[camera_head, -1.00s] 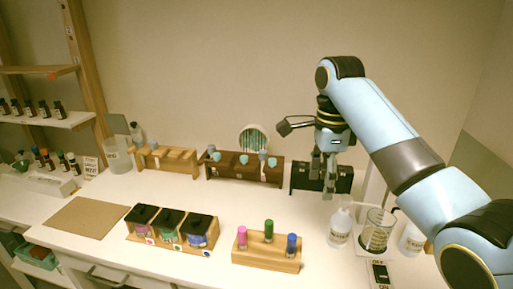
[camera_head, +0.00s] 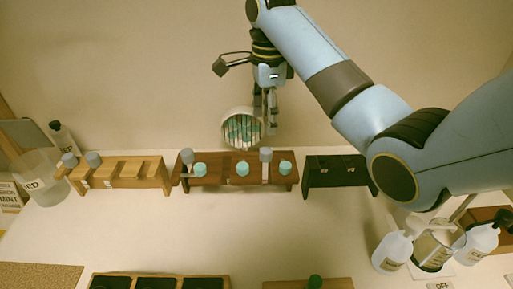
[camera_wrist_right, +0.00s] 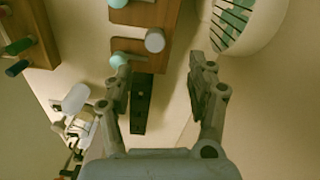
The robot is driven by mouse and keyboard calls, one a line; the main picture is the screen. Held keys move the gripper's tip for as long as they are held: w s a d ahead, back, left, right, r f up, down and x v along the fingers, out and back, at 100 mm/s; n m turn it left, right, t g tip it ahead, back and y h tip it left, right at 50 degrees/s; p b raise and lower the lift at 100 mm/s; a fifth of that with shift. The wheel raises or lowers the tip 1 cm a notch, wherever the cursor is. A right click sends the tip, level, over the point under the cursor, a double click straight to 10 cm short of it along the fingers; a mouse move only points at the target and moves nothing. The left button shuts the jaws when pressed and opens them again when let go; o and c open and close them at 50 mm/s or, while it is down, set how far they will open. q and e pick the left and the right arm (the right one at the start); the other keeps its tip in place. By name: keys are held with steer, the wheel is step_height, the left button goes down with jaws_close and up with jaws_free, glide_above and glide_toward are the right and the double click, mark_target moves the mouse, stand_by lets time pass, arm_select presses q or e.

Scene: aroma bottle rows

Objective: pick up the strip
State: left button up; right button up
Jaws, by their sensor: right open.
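A round white cup (camera_head: 243,128) holds several pale, thin strips (camera_head: 241,129) against a teal inside. It stands behind the brown rack at the back. In the right wrist view the cup (camera_wrist_right: 268,38) is at the top right, cut by the frame, with its slatted strips (camera_wrist_right: 230,18) partly showing. I cannot pick out one single strip. My right gripper (camera_head: 265,113) points down, just right of the cup in the head view. Its fingers (camera_wrist_right: 162,68) are apart and empty in the wrist view, with the cup beyond the right finger. My left gripper is out of view.
The brown rack (camera_head: 222,182) with teal and grey stoppers stands just in front. A black rack (camera_head: 338,181) is to its right, a light wooden rack (camera_head: 148,183) to its left. Bottles (camera_head: 392,252) and a beaker (camera_head: 434,248) stand at the right. The middle table is clear.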

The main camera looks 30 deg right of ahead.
mark_target(266, 150)
step_height(266, 150, down, 4)
steer(key=shift+s+r, duration=0.1)
steer(key=f, duration=0.1)
steer(key=f+p, duration=0.1)
steer(key=f, duration=0.1)
steer(key=f+p, duration=0.1)
steer(key=f, duration=0.1)
steer(key=shift+s+a, duration=0.25)
steer(key=shift+w+f, duration=0.1)
steer(key=shift+f, duration=0.2)
steer(key=shift+c, duration=0.8)
steer(key=c, duration=0.8)
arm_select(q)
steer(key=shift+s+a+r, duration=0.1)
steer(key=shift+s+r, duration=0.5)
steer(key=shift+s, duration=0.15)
arm_select(e)
steer(key=shift+c, duration=0.2)
steer(key=shift+r, duration=0.1)
